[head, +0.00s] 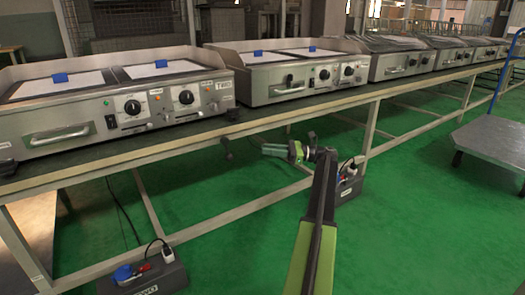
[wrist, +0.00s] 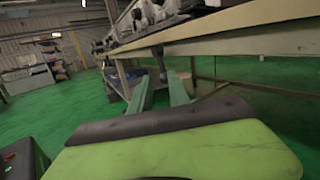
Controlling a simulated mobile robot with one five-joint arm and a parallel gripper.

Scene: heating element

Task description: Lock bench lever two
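A small dark lever-like part (head: 228,148) hangs under the front edge of the bench (head: 190,142), below the heating unit labelled TWO (head: 130,101). Its exact position, locked or not, is too small to tell. My gripper (head: 268,150) is under the bench edge, to the right of that part and apart from it, with its fingers pointing left. In the wrist view, my gripper (wrist: 159,80) shows two green fingers with a gap between them. A dark upright piece (wrist: 161,62) shows beyond the gap, under the bench edge; nothing is held.
More heating units (head: 300,75) line the bench to the right. Bench legs and rails (head: 370,128) stand below. Grey socket boxes (head: 150,275) sit on the green floor. A cart (head: 490,140) stands at the right.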

